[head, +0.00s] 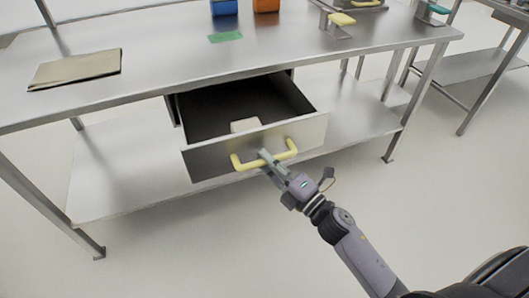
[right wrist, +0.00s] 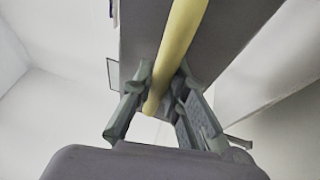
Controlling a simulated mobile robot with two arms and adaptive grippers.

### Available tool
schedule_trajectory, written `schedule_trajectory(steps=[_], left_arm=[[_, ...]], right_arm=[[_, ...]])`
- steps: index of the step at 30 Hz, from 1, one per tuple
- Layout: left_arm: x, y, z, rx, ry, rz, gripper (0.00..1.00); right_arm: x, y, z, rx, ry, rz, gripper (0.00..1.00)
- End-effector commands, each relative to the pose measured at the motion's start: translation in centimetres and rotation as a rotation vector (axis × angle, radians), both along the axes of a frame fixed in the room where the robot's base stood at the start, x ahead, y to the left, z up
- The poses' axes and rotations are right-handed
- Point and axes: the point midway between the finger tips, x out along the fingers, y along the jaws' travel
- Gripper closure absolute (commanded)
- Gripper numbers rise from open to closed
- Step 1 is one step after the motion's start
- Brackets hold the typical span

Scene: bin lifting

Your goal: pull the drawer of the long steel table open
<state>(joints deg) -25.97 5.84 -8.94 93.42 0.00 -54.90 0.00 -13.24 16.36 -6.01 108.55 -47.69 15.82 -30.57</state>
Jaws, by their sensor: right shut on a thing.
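The long steel table (head: 165,42) spans the head view. Its drawer (head: 225,150) is pulled well out, with its dark inside showing and a small pale block (head: 244,125) lying in it near the front. A yellow handle (head: 236,162) is fixed to the drawer front. My right gripper (head: 268,158) is shut on the handle near its middle. In the right wrist view the yellow handle bar (right wrist: 178,50) runs between the two fingers (right wrist: 160,95). My left gripper is not in view.
On the tabletop are a brown folder (head: 76,69), a green mat (head: 225,37), a blue bin (head: 224,7) and an orange bin (head: 266,5). A lower shelf (head: 110,175) runs under the drawer. Another steel table (head: 455,68) stands at the right. The floor in front is clear.

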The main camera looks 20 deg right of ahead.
Motion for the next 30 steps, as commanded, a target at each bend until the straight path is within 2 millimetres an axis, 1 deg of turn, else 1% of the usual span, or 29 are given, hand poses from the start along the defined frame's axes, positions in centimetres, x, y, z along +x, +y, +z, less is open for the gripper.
schedule_trajectory(steps=[3,7,19,20,28,30], left_arm=[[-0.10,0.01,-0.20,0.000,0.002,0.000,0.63],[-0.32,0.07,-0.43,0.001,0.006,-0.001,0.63],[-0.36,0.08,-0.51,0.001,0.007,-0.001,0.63],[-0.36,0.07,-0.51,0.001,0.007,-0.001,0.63],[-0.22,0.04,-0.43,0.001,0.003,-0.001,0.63],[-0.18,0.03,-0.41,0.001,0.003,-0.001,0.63]], right_arm=[[-0.59,-0.01,0.01,0.002,0.001,0.000,1.00],[-0.90,-0.01,-0.01,0.002,0.001,0.001,1.00],[-0.97,-0.01,-0.01,0.002,0.000,0.001,1.00],[-0.97,-0.01,-0.01,0.002,0.000,0.001,0.85],[-0.95,-0.02,0.02,0.001,0.000,0.000,0.67],[-0.95,-0.02,0.03,0.001,0.000,0.000,0.65]])
